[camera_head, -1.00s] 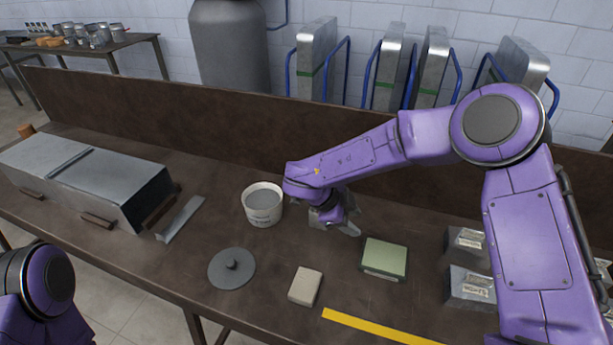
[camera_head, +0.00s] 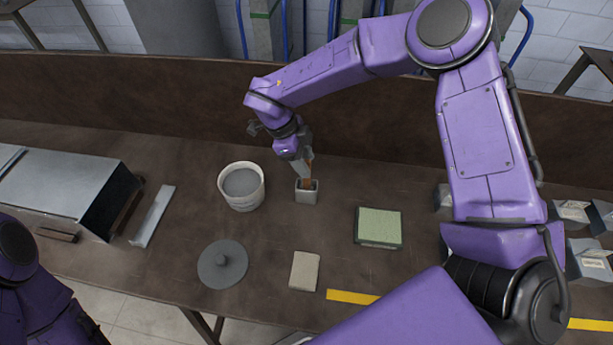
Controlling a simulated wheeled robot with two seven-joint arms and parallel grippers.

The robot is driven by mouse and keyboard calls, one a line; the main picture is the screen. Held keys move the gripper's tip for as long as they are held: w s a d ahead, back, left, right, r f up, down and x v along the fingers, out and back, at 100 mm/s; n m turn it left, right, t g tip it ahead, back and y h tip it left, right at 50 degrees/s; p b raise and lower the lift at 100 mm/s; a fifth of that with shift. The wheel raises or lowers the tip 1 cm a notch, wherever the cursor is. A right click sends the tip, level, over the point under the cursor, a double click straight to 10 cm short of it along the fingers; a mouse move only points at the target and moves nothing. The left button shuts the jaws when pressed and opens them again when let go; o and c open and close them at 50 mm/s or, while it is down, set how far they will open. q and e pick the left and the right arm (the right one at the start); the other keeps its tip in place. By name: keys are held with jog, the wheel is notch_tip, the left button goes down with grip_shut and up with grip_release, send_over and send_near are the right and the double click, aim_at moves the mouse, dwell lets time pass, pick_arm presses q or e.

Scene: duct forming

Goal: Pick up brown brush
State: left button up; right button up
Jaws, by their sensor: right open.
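The brown brush (camera_head: 307,182) shows only as a small brown part standing in a small grey square holder (camera_head: 306,196) on the brown bench. The rest of the brush is hidden behind my right gripper. My right gripper (camera_head: 305,176) points down right over the holder, with its fingers at the brush. It is open; whether the fingers touch the brush cannot be seen. My left arm shows at the lower left edge, and its gripper is out of view.
A white bucket (camera_head: 241,188) of grey material stands just left of the holder. A round grey lid (camera_head: 222,264), a beige block (camera_head: 304,271) and a green-topped pad (camera_head: 379,227) lie in front. A metal duct (camera_head: 66,190) is at left. The bench's back wall (camera_head: 180,105) rises behind.

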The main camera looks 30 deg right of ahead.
aim_at(310, 168)
jog(key=x, duration=0.3)
jog(key=shift+d+f+p, duration=0.1)
jog(key=shift+d+p, duration=0.05)
jog(key=shift+p, duration=0.15)
pick_arm(q)
jog(key=shift+r, duration=0.7)
pick_arm(e)
grip_shut()
notch_tip(310, 168, up, 9)
jog(key=shift+r+b, duration=0.1)
jog(key=shift+b, duration=1.1)
pick_arm(q)
jog(key=shift+f, duration=1.2)
pick_arm(e)
jog(key=shift+w+r, duration=0.1)
jog(key=shift+r, duration=0.3)
